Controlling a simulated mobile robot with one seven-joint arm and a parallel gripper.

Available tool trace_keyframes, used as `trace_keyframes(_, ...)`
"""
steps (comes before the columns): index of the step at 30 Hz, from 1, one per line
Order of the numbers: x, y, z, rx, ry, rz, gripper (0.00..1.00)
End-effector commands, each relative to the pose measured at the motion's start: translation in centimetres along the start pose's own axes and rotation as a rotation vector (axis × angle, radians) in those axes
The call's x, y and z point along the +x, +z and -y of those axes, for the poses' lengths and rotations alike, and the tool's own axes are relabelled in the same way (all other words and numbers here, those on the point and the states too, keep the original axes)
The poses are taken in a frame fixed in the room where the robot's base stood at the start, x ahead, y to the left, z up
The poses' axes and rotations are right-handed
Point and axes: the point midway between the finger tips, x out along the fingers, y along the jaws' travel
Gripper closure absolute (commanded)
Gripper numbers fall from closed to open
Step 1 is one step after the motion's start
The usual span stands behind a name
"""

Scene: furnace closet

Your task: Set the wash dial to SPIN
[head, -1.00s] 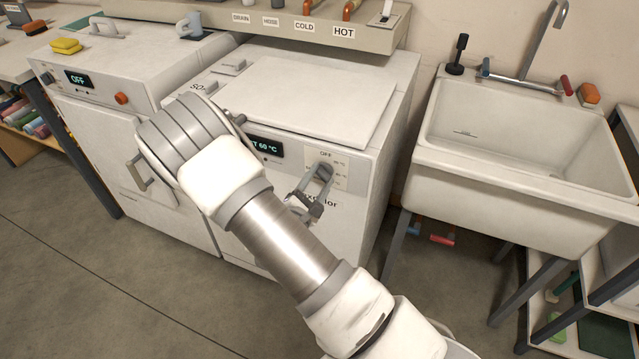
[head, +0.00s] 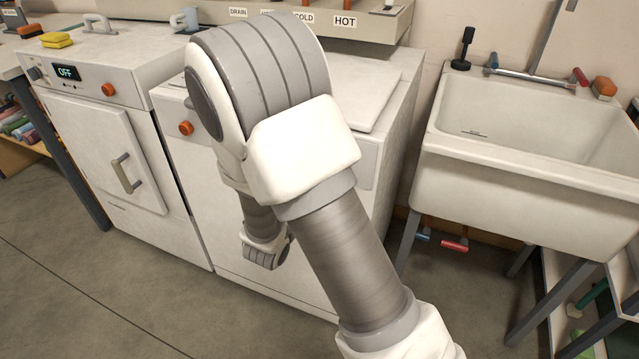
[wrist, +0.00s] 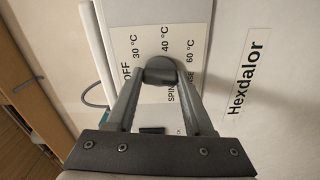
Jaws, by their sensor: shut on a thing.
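The wash dial (wrist: 159,69) is a dark round knob on a pale label plate (wrist: 200,45) in the wrist view. OFF, 30 °C, 40 °C, 60 °C and SPIN are printed around it; another word is partly covered. My gripper (wrist: 160,80) is shut on the dial, with one finger on each side. The mark that the dial points at cannot be made out. In the head view my arm hides the dial, the gripper and the display of the washer (head: 190,180).
Another white machine (head: 100,140) with an OFF display (head: 66,72) stands to the left. A deep white sink (head: 500,190) stands to the right. A shelf (head: 385,25) with labels DRAIN and HOT runs above the washer. The floor in front is bare.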

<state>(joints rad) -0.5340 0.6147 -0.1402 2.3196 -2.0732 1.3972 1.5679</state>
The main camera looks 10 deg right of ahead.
Motion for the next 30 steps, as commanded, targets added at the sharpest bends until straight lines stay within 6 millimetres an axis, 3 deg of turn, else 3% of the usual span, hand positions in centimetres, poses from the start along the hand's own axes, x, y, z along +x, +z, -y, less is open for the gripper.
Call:
trace_keyframes(1,-0.02,0.13,0.86,0.051,0.0,0.0,1.0)
trace_keyframes(30,-0.02,0.0,0.06,0.914,-0.002,0.002,1.0)
